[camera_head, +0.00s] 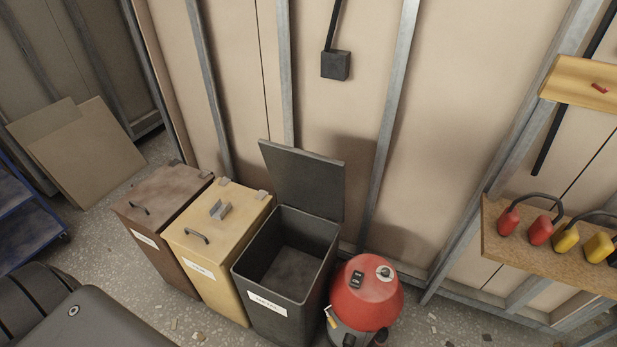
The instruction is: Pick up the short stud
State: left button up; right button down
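A short grey metal channel piece (220,209), which looks like the short stud, lies on the closed lid of the yellow bin (216,268). It sits behind the lid's dark handle (197,236). Neither of my grippers is in view.
A brown bin (160,212) with its lid shut stands left of the yellow one. A black bin (285,280) with its lid raised stands right of it, beside a red vacuum (366,292). A shelf (540,255) with red and yellow tools is at right. Debris dots the floor.

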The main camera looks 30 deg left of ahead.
aim_at(219, 210)
jog(key=u, duration=1)
